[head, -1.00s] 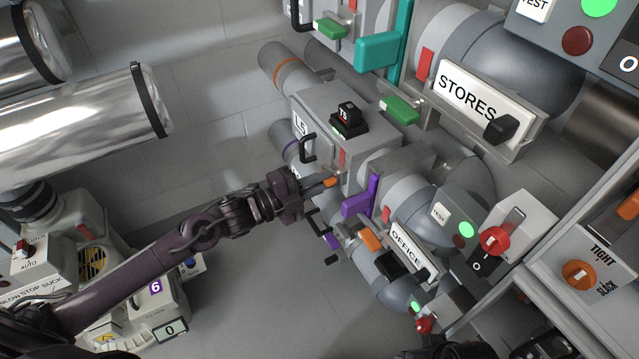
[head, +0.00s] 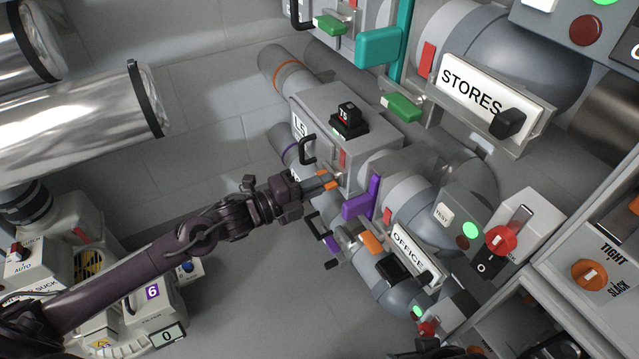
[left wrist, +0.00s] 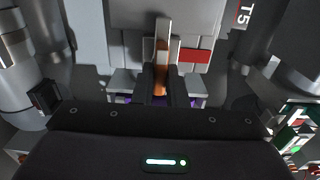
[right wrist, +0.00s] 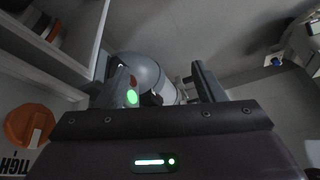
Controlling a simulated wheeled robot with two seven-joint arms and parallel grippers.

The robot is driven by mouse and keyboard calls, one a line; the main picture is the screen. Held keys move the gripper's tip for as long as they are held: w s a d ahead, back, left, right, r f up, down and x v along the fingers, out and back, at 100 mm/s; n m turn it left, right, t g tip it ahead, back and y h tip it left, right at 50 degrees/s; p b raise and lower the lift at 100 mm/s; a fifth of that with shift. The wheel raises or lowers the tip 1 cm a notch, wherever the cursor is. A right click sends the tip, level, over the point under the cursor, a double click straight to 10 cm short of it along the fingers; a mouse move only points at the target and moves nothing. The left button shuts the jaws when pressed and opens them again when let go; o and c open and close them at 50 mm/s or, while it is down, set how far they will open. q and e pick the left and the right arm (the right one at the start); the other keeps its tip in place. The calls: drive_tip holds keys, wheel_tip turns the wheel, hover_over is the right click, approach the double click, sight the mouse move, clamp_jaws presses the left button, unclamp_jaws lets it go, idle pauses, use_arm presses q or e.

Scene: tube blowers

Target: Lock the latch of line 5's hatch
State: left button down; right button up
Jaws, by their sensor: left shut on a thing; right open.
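Line 5's housing is a grey box with an L5 label (head: 299,127) on its side and a black T5 block (head: 349,119) on top. Its hatch handle (head: 308,149) is a black bar on the near side. The orange latch (head: 331,181) sits at the box's lower edge, below a red mark (head: 342,158). My left gripper (head: 322,183) is shut on this latch. In the left wrist view the orange latch lever (left wrist: 160,88) stands between the fingers, with a grey bar rising above it. My right gripper (right wrist: 163,83) is open and empty in its wrist view.
A purple lever (head: 361,202) stands just right of my left gripper. The OFFICE line (head: 407,248) with its orange tab lies below right. The STORES line (head: 473,93) and a teal lever (head: 380,48) are above. Grey floor (head: 250,300) is open below my left arm.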

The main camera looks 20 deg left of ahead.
use_arm(q)
drive_tip(key=c, duration=1.6)
unclamp_jaws()
drive_tip(key=shift+o, duration=0.7)
use_arm(e)
drive_tip(key=shift+f, duration=0.15)
drive_tip(key=shift+s, duration=0.1)
use_arm(q)
drive_tip(key=p+v, duration=0.1)
drive_tip(key=v, duration=0.6)
drive_tip(key=shift+s+a, duration=0.25)
drive_tip(key=shift+a, duration=0.05)
use_arm(e)
drive_tip(key=shift+s+d+r+g+h, duration=0.15)
drive_tip(key=shift+d+g, duration=0.1)
drive_tip(key=shift+d, duration=0.25)
drive_tip(key=shift+s+d+r+g+h, duration=0.15)
drive_tip(key=shift+d+g, duration=0.1)
drive_tip(key=shift+d, duration=0.25)
drive_tip(key=shift+w, duration=0.2)
